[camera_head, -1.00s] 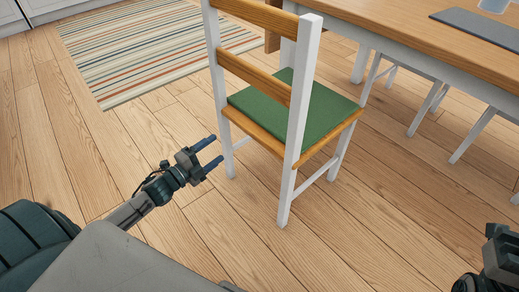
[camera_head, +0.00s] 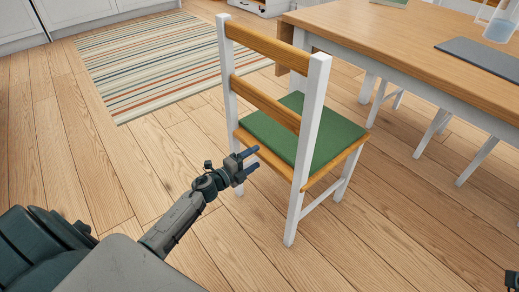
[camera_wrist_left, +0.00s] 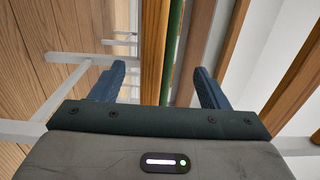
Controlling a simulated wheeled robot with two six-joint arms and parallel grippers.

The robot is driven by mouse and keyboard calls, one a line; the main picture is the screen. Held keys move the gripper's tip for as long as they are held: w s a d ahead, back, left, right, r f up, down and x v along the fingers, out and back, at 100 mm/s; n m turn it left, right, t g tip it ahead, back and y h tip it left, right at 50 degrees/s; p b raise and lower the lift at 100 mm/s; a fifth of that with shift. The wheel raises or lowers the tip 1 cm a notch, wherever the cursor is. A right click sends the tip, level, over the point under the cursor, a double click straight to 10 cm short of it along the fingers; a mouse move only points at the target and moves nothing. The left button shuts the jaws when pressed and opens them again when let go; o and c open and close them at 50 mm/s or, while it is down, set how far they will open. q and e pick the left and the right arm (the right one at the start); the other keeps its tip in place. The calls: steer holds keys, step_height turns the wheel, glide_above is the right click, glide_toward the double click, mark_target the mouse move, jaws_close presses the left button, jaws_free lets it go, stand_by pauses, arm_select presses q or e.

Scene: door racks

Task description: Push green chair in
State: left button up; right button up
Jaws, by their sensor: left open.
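The green chair has a green seat cushion (camera_head: 305,132), white posts and wooden slats. It stands upright beside the wooden table (camera_head: 400,42), its back toward me. My left gripper (camera_head: 248,163) is open and empty, just behind the chair's back, below the lower slat at about seat height. In the left wrist view its two blue fingers (camera_wrist_left: 160,88) are spread, with the wooden seat edge (camera_wrist_left: 155,50) between them in the picture. Whether they touch the chair, I cannot tell. Only a dark fragment shows at the lower right edge of the head view; my right gripper's fingers are hidden.
A striped rug (camera_head: 160,62) lies on the wood floor left of the chair. A grey mat (camera_head: 485,62) and a clear container (camera_head: 501,24) are on the table. Other white chair legs stand under it. The floor in front is clear.

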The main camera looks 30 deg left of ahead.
mark_target(259, 155)
arm_select(q)
steer(key=shift+x, duration=2.25)
jaws_close()
